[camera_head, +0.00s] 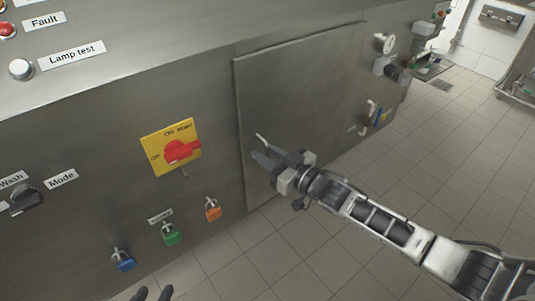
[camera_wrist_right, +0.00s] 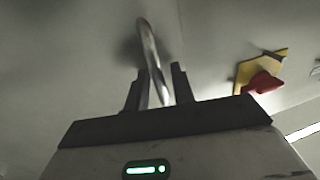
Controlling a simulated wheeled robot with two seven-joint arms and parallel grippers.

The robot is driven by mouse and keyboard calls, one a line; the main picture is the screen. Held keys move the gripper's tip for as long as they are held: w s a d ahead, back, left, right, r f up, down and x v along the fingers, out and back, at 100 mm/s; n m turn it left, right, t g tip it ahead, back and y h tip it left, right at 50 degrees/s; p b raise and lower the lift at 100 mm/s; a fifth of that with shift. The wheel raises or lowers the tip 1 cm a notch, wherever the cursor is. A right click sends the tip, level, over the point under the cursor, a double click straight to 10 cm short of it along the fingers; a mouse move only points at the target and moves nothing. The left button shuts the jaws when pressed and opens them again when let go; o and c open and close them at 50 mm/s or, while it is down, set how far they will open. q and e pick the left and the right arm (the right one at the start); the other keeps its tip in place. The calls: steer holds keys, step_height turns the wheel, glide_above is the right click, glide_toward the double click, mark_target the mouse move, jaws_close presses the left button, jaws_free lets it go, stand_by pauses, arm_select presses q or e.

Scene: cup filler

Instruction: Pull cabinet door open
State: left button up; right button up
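The grey metal cabinet door (camera_head: 305,85) fills the middle of the head view and looks closed, flush with the cabinet front. Its curved metal handle (camera_head: 260,138) is near the door's left edge, partly hidden by my right gripper. My right gripper (camera_head: 270,157) is at the handle. In the right wrist view, the handle (camera_wrist_right: 152,55) runs down between the two separated fingers (camera_wrist_right: 158,92), with a gap beside the left finger. My left gripper (camera_head: 153,293) shows only its dark, separated fingertips at the bottom edge, away from the door.
Left of the door are a yellow plate with a red switch (camera_head: 180,150) and several coloured padlocks (camera_head: 171,234). A gauge (camera_head: 384,43) and valves (camera_head: 390,69) are on the cabinet to the right. The tiled floor (camera_head: 420,150) in front is clear.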

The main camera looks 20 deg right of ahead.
steer(key=shift+c, duration=0.4)
jaws_close()
steer(key=shift+s, duration=0.15)
